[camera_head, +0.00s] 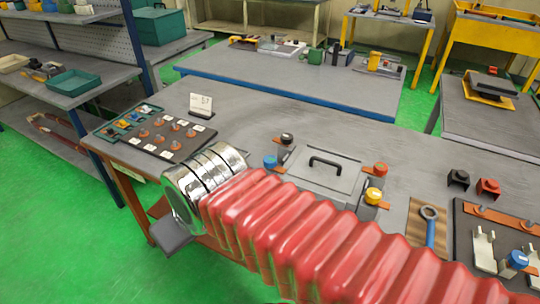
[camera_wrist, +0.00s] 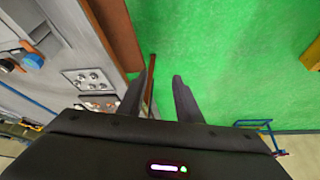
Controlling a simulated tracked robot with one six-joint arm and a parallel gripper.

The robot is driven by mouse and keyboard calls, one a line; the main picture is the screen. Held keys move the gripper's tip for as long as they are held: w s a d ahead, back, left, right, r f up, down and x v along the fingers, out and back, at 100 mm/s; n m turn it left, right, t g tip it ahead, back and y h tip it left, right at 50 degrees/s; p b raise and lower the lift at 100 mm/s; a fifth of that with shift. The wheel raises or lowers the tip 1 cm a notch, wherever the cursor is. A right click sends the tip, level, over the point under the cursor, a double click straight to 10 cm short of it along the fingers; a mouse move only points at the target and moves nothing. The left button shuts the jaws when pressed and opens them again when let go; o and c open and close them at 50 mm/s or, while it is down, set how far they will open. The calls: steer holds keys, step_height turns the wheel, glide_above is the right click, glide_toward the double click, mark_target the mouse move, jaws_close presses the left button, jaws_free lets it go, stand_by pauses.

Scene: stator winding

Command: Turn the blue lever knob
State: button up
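A blue knob (camera_head: 270,161) sits beside an orange lever at the left of a grey lidded fixture on the workbench. A blue knob on an orange lever (camera_wrist: 33,61) also shows at the left edge of the wrist view. Another blue knob (camera_head: 517,260) stands on a panel at the far right. My gripper (camera_head: 172,236) hangs off the front left edge of the bench, left of and apart from the fixture. In the wrist view its two fingers (camera_wrist: 164,82) are spread with green floor between them and nothing held. My red-sleeved arm hides part of the bench front.
The fixture also carries black (camera_head: 287,138), red (camera_head: 380,168) and yellow (camera_head: 374,195) knobs around a black handle (camera_head: 325,161). A dark tray of copper-coloured parts (camera_head: 165,131) lies behind my gripper, with a label stand (camera_head: 201,106) near it. The bench middle is clear.

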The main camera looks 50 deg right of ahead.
steer(key=o, duration=0.3)
steer(key=shift+w+d+r+m, duration=0.15)
steer(key=shift+d+m, duration=0.05)
steer(key=shift+m, duration=0.1)
steer(key=shift+o, duration=1.1)
steer(key=w+d+r+m+g, duration=0.1)
steer(key=w+d+r+m, duration=0.1)
steer(key=w+d+m, duration=0.2)
steer(key=d+m, duration=0.2)
steer(key=m, duration=0.2)
steer(key=shift+d+r, duration=0.15)
steer(key=shift+d, duration=0.25)
steer(key=r+m+y, duration=0.1)
steer(key=m, duration=2.3)
glide_above(270, 159)
steer(key=s+d, duration=0.2)
steer(key=s, duration=0.4)
steer(key=shift+w, duration=0.1)
steer(key=shift+a, duration=0.1)
steer(key=x, duration=1.3)
steer(key=shift+a+f, duration=0.2)
steer(key=shift+f, duration=0.2)
